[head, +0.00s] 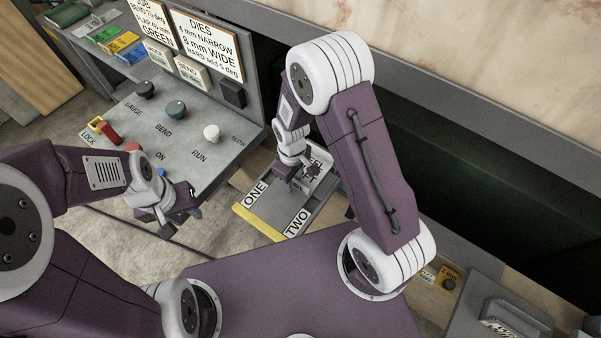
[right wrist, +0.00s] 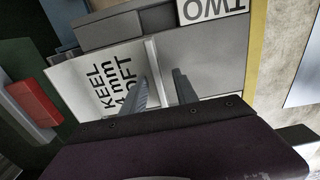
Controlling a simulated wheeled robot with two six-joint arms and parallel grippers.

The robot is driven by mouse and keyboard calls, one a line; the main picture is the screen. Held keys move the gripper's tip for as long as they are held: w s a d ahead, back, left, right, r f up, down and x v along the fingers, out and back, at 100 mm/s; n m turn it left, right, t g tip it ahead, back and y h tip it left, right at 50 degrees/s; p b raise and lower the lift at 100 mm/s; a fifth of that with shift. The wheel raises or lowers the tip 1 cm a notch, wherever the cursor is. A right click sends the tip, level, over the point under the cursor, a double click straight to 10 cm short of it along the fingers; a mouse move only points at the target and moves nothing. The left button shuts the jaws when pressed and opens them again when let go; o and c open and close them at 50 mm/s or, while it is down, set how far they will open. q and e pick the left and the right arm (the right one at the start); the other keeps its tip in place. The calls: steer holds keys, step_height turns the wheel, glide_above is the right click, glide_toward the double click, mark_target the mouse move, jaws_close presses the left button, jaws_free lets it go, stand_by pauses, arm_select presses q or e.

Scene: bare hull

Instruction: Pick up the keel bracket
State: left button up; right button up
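A grey tray (head: 262,209) with a yellow edge carries the labels ONE and TWO, and a white card (head: 321,160) printed with KEEL, partly hidden by my right arm. The card reads KEEL 4 mm in the right wrist view (right wrist: 100,85). My right gripper (head: 300,186) is low over the tray. In the right wrist view its two fingers (right wrist: 163,90) are apart, with a thin light upright strip (right wrist: 152,62) running between them. I cannot tell whether this strip is the keel bracket. My left gripper (head: 180,216) is open and empty in front of the console.
A grey console (head: 190,130) with knobs and a red switch stands left of the tray. Signs (head: 205,45) stand behind it. A dark grey block (right wrist: 125,28) lies beside the card. A red block (right wrist: 35,102) is at the left of the right wrist view. A grey bench (head: 470,320) is at lower right.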

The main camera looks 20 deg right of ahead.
steer(key=shift+s+f, duration=0.1)
steer(key=shift+f, duration=0.1)
steer(key=shift+d, duration=0.1)
jaws_close()
steer(key=shift+w, duration=0.2)
stand_by(1.0)
